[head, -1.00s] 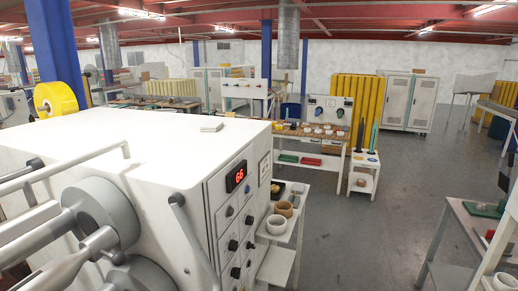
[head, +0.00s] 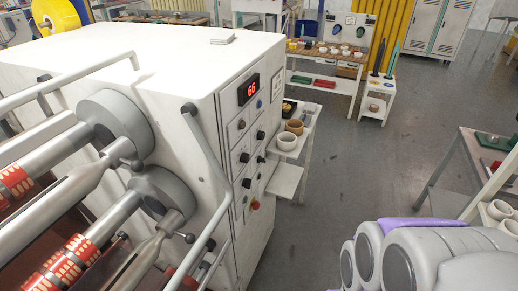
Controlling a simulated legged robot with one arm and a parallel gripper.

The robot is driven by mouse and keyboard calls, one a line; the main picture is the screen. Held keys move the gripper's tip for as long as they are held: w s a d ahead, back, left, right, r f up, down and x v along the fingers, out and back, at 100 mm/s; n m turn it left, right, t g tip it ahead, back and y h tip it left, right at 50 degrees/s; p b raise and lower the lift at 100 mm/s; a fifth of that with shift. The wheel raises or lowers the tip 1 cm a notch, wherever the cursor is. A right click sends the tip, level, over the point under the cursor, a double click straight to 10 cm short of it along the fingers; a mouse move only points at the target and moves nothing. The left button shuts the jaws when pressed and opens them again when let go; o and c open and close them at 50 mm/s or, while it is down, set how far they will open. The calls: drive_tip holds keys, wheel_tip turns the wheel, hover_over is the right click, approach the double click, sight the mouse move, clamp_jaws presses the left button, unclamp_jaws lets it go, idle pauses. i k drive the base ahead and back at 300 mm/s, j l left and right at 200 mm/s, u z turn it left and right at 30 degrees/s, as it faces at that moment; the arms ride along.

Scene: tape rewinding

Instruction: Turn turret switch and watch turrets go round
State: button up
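The white rewinding machine (head: 150,65) fills the left of the head view. Two round grey turrets, an upper one (head: 128,118) and a lower one (head: 165,190), sit on its near side with metal shafts reaching to the lower left. The shafts carry red-and-cream rolls (head: 15,183). The control panel (head: 232,110) on the right face has a red "66" display (head: 248,89), several black knobs such as one (head: 261,134), and a red knob (head: 255,205) low down. I cannot tell which is the turret switch. My gripper is not in view; grey and purple parts that look like my arm show at lower right.
A grey bent rail (head: 207,150) stands out in front of the panel's left side. A small white shelf (head: 285,178) with tape rolls adjoins the machine's right side. A grey table (head: 455,175) is at right. The floor (head: 335,190) between is clear.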

sight(260, 160)
drive_tip(key=i+l, duration=0.25)
drive_tip(key=l, duration=0.15)
drive_tip(key=i+l, duration=0.25)
drive_tip(key=l, duration=0.15)
drive_tip(key=i+l+u, duration=0.1)
drive_tip(key=i+l, duration=0.15)
drive_tip(key=l, duration=0.15)
